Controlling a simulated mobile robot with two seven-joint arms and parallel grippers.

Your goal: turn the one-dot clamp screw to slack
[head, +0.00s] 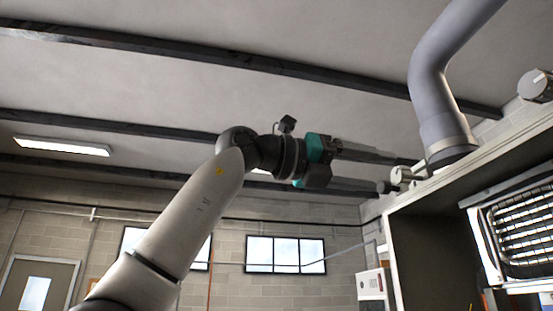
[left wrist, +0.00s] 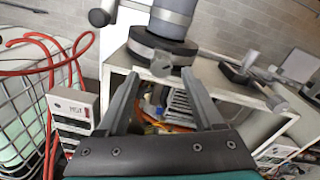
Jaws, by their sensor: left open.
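A grey flue pipe (head: 440,100) rises from a clamp collar (head: 452,152) on top of the cabinet. A small pale clamp screw knob (head: 402,176) sticks out beside the collar; in the left wrist view this knob (left wrist: 161,65) shows in front of the dark collar (left wrist: 160,46). No dot mark can be read on it. My left gripper (head: 404,173) is open, with its teal body to the left and its fingers pointing right at the knob. In the left wrist view the fingertips lie either side of the knob; contact cannot be told. My right gripper is not in view.
Another round knob (head: 536,86) is at the upper right. A white box (left wrist: 72,115) and red hoses (left wrist: 50,70) are at left in the wrist view.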

